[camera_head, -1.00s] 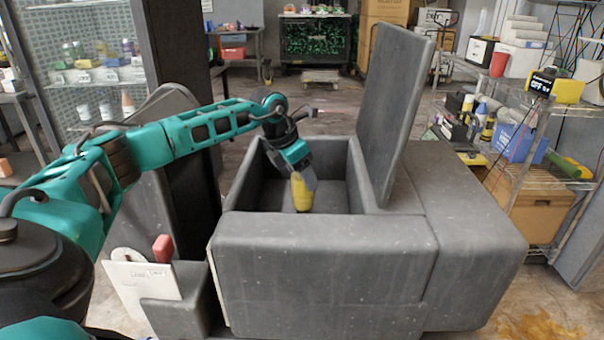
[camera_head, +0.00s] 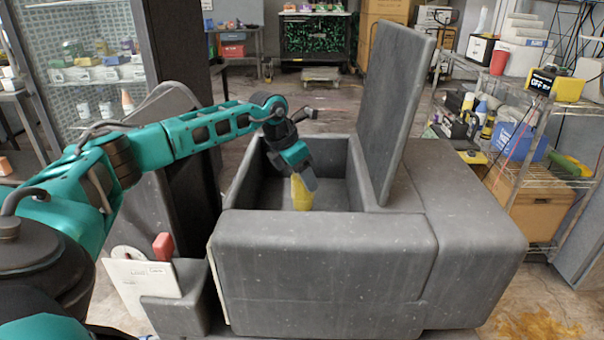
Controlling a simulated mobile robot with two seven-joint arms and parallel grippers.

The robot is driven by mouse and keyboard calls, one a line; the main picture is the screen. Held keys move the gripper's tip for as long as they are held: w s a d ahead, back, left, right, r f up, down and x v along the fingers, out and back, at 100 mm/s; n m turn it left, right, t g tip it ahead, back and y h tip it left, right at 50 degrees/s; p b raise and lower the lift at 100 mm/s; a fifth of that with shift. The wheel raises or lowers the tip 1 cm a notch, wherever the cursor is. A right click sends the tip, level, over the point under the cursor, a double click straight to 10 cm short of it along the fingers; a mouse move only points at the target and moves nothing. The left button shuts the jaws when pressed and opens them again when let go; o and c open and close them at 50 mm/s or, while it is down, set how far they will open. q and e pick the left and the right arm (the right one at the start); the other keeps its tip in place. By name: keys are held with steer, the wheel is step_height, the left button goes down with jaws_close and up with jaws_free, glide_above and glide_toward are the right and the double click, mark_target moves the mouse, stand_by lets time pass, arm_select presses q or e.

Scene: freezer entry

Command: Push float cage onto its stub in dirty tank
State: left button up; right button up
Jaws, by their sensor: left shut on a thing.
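The dirty tank (camera_head: 322,236) is a grey box with an open compartment, its lid standing upright at the right. My left gripper (camera_head: 303,183) points down inside the compartment, shut on the yellow float cage (camera_head: 301,195). The cage is upright or nearly so, and its lower end is hidden behind the tank's front wall. The stub is not visible, so I cannot tell whether the cage touches it. My right gripper is not in view.
The upright lid (camera_head: 392,115) stands right of the opening. A small grey box with a white card (camera_head: 142,285) and a red item (camera_head: 162,246) sits at the front left. A loaded wire shelf (camera_head: 525,178) stands at the right. Open floor lies behind the tank.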

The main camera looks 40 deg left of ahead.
arm_select(q)
steer(key=shift+f+b, duration=0.6)
steer(key=shift+f, duration=0.6)
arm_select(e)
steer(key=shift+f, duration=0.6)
arm_select(q)
steer(key=o, duration=1.1)
steer(key=shift+o, duration=0.2)
steer(key=shift+v, duration=1)
steer(key=p+v, duration=0.1)
steer(key=v, duration=1)
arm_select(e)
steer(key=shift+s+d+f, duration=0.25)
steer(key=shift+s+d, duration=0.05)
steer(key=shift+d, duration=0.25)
